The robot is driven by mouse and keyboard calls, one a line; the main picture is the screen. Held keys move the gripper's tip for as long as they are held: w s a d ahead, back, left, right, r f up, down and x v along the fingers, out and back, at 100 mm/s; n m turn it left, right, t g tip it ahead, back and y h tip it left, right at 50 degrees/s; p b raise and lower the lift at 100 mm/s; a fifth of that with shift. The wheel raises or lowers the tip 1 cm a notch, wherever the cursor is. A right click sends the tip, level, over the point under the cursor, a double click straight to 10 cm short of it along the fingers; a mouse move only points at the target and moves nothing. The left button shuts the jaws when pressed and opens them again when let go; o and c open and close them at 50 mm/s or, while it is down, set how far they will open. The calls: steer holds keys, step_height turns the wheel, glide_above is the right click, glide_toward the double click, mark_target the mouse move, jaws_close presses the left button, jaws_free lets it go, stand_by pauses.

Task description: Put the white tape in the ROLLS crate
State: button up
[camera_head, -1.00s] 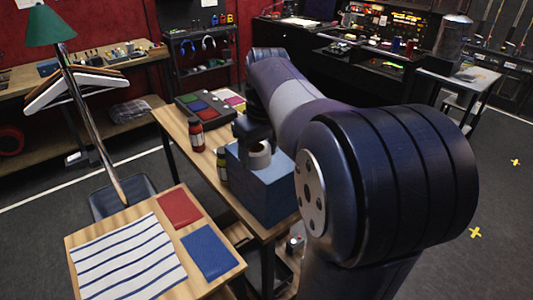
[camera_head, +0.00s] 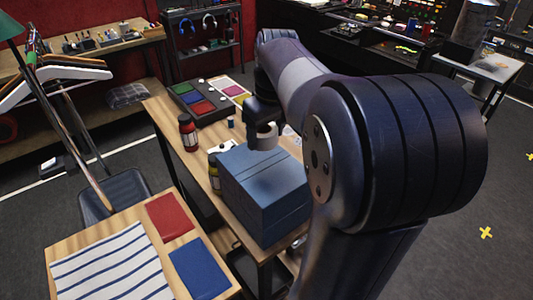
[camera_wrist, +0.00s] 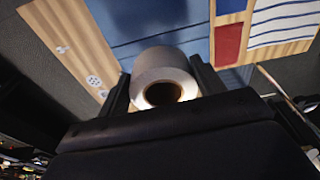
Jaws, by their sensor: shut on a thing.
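My gripper (camera_head: 262,118) is shut on the white tape (camera_head: 267,136), a short roll with a brown core. In the wrist view the tape (camera_wrist: 160,68) sits between my two dark fingers (camera_wrist: 162,82), with its hole facing the camera. A large blue box (camera_head: 265,190) stands on the wooden table, below and nearer the head camera than the tape. Its blue surface also shows beyond the tape in the wrist view (camera_wrist: 145,22). I can read no ROLLS label, and cannot tell whether the box is that crate.
A red bottle (camera_head: 188,133) and a yellow-labelled bottle (camera_head: 214,172) stand left of the box. A panel with coloured pads (camera_head: 199,103) lies farther back. A smaller table (camera_head: 185,240) in front holds a striped cloth (camera_head: 112,264), a red pad and a blue pad.

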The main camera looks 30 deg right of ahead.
mark_target(265, 166)
step_height(265, 166, down, 7)
steer(key=shift+f+p, duration=0.2)
steer(key=shift+p, duration=0.1)
steer(key=shift+f, duration=0.2)
steer(key=o, duration=1)
